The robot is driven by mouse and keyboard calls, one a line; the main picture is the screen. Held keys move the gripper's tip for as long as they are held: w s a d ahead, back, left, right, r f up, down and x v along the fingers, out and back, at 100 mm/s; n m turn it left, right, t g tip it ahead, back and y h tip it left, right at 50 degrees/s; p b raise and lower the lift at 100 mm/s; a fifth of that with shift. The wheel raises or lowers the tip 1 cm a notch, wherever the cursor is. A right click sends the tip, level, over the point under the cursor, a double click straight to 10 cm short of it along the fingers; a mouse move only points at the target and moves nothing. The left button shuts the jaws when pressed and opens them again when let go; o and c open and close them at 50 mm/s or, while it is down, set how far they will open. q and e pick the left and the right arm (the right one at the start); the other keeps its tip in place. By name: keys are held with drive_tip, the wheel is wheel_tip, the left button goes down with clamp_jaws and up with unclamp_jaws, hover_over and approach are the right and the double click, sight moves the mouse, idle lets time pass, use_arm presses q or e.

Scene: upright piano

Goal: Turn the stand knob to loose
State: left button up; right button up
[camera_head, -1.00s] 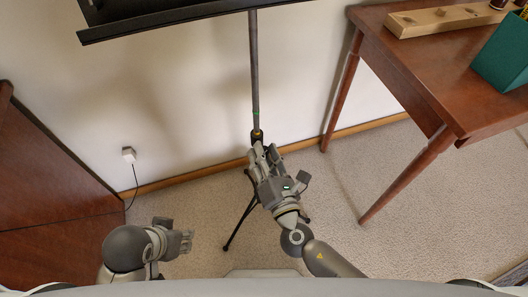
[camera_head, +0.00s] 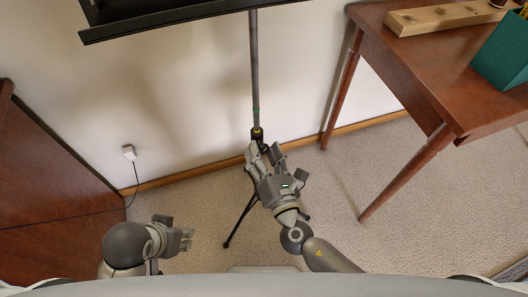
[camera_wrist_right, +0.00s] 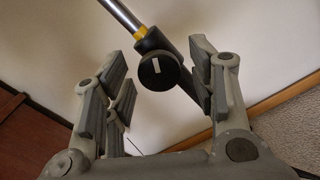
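The music stand's grey post (camera_head: 254,70) runs down from the black desk (camera_head: 180,14) to a dark collar with a yellow ring (camera_head: 257,130). In the right wrist view the black round stand knob (camera_wrist_right: 158,71) with a white bar mark shows on the collar. My right gripper (camera_head: 265,149) is at the collar, and its fingers (camera_wrist_right: 158,75) are open on both sides of the knob, apart from it. The white mark stands nearly upright in that view. My left gripper (camera_head: 189,240) is low at the left, away from the stand; its fingers are too small to judge.
A brown table (camera_head: 420,80) at the right bears a wooden board (camera_head: 445,17) and a green box (camera_head: 503,55). Dark brown wooden furniture (camera_head: 50,190) stands at the left. A socket with a cable (camera_head: 129,153) is on the wall. Carpet is clear between stand and table.

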drive_tip(key=v, duration=1.2)
idle(0.5)
